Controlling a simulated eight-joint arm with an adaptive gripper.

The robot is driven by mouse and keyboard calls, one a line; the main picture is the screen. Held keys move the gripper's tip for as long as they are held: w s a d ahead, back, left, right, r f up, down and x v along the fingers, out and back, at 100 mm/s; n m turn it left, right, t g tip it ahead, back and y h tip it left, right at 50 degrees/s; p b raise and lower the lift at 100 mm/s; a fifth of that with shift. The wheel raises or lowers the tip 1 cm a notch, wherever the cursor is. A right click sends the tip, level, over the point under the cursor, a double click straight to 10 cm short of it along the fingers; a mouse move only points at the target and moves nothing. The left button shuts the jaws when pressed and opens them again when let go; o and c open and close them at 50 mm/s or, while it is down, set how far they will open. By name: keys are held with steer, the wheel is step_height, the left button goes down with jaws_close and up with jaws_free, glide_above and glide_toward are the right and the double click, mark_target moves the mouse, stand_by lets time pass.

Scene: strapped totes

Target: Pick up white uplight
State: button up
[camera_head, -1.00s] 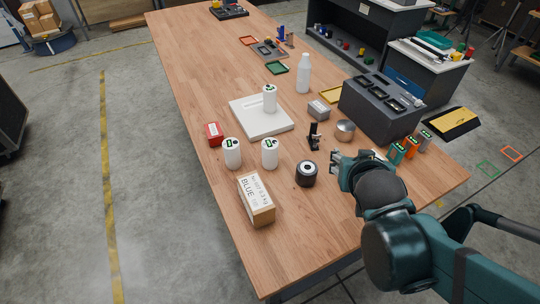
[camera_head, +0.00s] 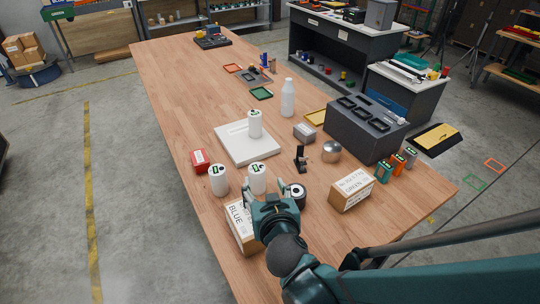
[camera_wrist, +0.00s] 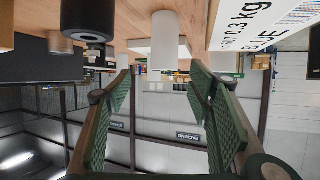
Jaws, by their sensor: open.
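Three white cylinders with small dark-and-green markings match the white uplight. One stands on the white tray (camera_head: 232,145), the left one (camera_head: 218,180) and the nearer right one (camera_head: 257,177) stand on the wood table. My gripper (camera_head: 268,198) is open and empty, low over the table just in front of the nearer right white cylinder. The wrist view is upside down; a white cylinder (camera_wrist: 165,42) sits ahead between the open fingers (camera_wrist: 160,85), apart from them. Another white cylinder (camera_wrist: 223,62) is partly hidden behind the labelled box.
The cardboard box marked BLUE (camera_head: 238,228) is close on the gripper's left, partly hidden by it. A black cylinder (camera_head: 297,193) is close on the right.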

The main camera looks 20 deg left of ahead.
mark_target(257, 171)
steer(key=shift+s+a+f, duration=0.1)
steer(key=shift+s+a, duration=0.1)
steer(key=shift+a, duration=0.15)
steer(key=shift+w, duration=0.1)
steer(key=shift+b+x, duration=0.8)
steer(key=shift+x, duration=2.65)
steer(key=shift+a, duration=0.1)
steer(key=shift+b+x, duration=0.55)
steer(key=shift+x, duration=1.9)
steer(key=shift+c, duration=0.5)
steer(key=c, duration=1.2)
steer(key=shift+c, duration=0.2)
